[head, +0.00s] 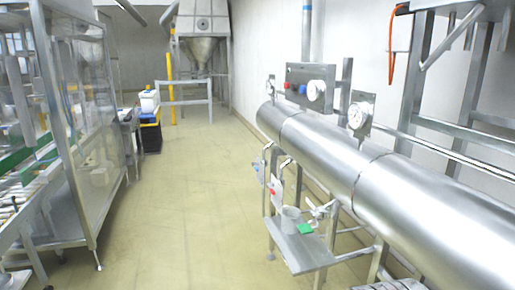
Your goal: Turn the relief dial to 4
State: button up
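A grey control panel (296,76) stands above the large steel cylinder on the right side of the head view. It carries a round white dial (316,90), a blue knob and a red knob. A second round white dial or gauge (358,115) sits on a small plate further right and nearer. I cannot tell which of the two is the relief dial. Their markings and settings are too small to read. My gripper is not in view.
The steel cylinder (330,148) runs along the right wall. A small metal shelf (305,252) below it holds a grey cup (291,219) and a green item (305,229). A glazed machine (85,130) stands left. The floor (190,200) between is clear.

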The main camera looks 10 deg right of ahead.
aim_at(303, 88)
jog(key=u, duration=0.15)
jog(key=i, duration=1.45)
jog(key=u, duration=0.6)
jog(key=i, duration=1.55)
jog(key=u, duration=0.4)
